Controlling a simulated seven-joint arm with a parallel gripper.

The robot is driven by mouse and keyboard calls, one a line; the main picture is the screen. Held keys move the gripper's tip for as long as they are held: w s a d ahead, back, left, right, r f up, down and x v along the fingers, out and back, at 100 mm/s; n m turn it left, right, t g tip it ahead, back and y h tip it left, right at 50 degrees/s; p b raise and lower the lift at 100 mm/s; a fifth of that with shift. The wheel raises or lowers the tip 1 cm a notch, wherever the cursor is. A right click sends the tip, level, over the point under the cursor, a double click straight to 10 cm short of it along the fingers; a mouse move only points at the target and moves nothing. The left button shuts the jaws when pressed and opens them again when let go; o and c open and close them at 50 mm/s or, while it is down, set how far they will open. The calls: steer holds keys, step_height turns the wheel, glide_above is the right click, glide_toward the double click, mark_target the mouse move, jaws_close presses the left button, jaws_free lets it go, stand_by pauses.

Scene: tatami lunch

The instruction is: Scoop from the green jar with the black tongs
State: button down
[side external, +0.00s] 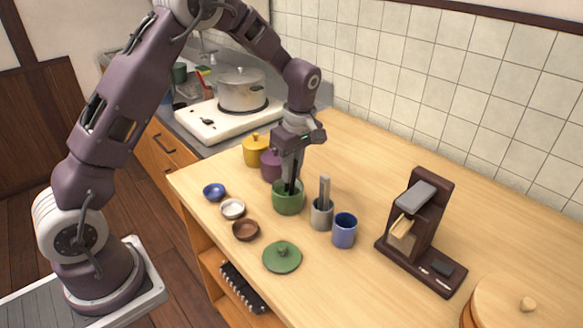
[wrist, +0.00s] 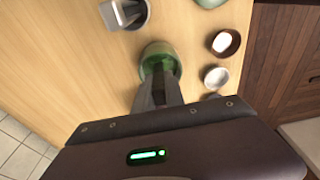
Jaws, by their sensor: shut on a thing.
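The green jar (side external: 288,202) stands upright and uncovered on the wooden counter, and it also shows in the wrist view (wrist: 152,52). Its green lid (side external: 282,259) lies flat on the counter in front of it. My gripper (side external: 292,166) points down above the jar and is shut on the black tongs (side external: 291,186). The tongs' lower ends reach into the jar's mouth, and their tips are hidden inside. In the wrist view my gripper (wrist: 158,95) covers part of the jar. I cannot see the jar's contents.
A grey cup (side external: 321,217) with an upright utensil and a blue cup (side external: 345,232) stand close right of the jar. Yellow (side external: 256,152) and purple (side external: 270,167) jars stand behind. Blue (side external: 214,191), white (side external: 232,209) and brown (side external: 245,231) bowls line the left. A dark stand (side external: 425,220) is farther right.

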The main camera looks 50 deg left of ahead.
steer(key=shift+a, duration=0.15)
steer(key=shift+d, duration=0.25)
steer(key=shift+a, duration=0.1)
stand_by(0.6)
steer(key=shift+r, duration=0.15)
steer(key=shift+r, duration=4.35)
